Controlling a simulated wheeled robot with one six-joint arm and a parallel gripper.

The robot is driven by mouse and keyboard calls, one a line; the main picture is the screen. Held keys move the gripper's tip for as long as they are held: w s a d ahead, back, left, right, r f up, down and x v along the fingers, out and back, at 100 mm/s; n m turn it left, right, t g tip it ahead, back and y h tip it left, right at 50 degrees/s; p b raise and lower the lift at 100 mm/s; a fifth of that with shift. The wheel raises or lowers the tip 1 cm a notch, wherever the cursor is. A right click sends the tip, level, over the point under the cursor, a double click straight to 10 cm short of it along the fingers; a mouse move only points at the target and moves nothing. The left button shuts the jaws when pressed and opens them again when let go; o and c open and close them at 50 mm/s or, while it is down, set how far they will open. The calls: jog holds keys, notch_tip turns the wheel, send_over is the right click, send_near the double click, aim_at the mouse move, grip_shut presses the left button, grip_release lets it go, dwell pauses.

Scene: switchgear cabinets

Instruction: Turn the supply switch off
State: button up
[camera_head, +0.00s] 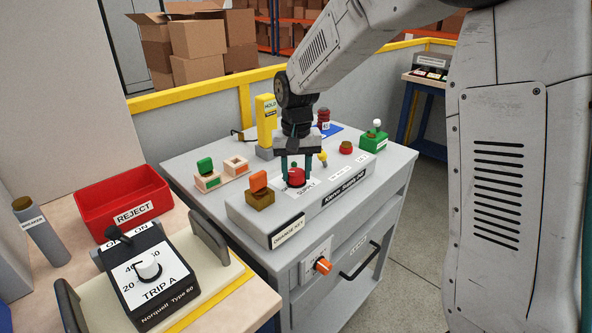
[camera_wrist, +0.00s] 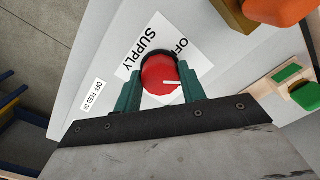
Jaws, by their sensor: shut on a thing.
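The supply switch is a round red knob (camera_head: 296,178) on the sloped panel of the grey cabinet. In the wrist view the red knob (camera_wrist: 160,73) has a white pointer line that points to the right of the picture. Its white plate (camera_wrist: 139,49) reads SUPPLY, and part of the word OFF shows beside the knob. My gripper (camera_head: 296,168) comes down from above with its teal fingers on both sides of the knob. The wrist view also shows my gripper (camera_wrist: 162,82) shut on the knob. The fingers hide part of the plate and its other markings.
An orange block on a brown base (camera_head: 259,190) stands just left of the knob. A red button (camera_head: 346,147) and a green box with a white-tipped lever (camera_head: 374,138) lie to the right. A yellow HOLD post (camera_head: 266,125) stands behind. An orange knob (camera_head: 323,265) sits on the cabinet front.

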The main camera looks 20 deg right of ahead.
aim_at(297, 172)
jog(key=n, duration=0.5)
jog(key=shift+n, duration=0.3)
jog(key=n, duration=0.4)
jog(key=shift+d+n, duration=0.1)
jog(key=shift+n, duration=0.2)
jog(key=shift+w, duration=0.1)
jog(key=o, duration=1)
jog(key=shift+c, duration=0.2)
jog(key=shift+r, duration=0.15)
notch_tip(297, 172, up, 8)
jog(key=shift+f, duration=0.2)
